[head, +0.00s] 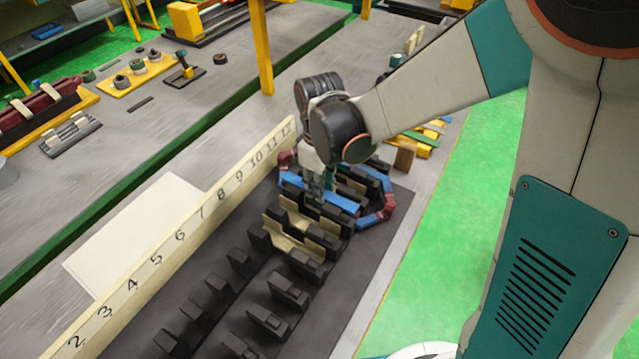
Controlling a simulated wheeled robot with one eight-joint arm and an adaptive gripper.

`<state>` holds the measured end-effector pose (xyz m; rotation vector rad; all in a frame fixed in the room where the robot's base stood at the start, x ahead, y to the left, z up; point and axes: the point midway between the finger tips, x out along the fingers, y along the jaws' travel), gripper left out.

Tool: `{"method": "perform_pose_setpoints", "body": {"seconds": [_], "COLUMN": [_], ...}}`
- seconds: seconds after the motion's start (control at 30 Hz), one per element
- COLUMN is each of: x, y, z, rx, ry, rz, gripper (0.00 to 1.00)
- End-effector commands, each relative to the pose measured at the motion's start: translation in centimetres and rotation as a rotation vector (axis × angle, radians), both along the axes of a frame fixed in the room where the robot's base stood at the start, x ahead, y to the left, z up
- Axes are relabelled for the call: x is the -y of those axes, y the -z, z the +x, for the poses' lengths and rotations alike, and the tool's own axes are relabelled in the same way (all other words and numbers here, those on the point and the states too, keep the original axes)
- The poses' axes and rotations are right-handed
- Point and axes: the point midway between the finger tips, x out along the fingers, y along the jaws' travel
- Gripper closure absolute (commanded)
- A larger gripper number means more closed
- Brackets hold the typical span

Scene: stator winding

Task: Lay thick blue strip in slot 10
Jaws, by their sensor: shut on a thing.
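My gripper (316,190) points down over the far end of the slotted stator block (290,250), shut on a blue strip. The strip (340,204) is a long blue straight piece that slopes down to the right across the block, near the level of numbers 9 to 11. Dark red bent pieces (387,211) sit at its right end, and another blue length (377,176) lies beyond on the right, seemingly one loop. The number 10 (256,159) is on the cream number rail. My gripper and wrist hide part of the strip and slots, so I cannot tell whether the strip sits inside a slot.
The cream number rail (180,235) runs along the block's left side. Cream liners (283,242) show in several middle slots; nearer slots look bare. A white sheet (135,230) lies left of the rail. Yellow-based tool stands (135,75) stand on the far table.

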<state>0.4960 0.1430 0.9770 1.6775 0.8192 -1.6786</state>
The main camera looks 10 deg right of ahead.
Motion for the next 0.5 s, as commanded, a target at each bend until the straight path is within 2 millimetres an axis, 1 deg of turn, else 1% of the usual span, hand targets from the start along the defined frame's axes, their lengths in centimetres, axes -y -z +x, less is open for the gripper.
{"method": "perform_pose_setpoints", "body": {"seconds": [0.5], "x": [0.0], "y": [0.76], "z": [0.0], "rx": [0.0], "ry": [0.0], "rz": [0.0], "gripper": [1.0]}}
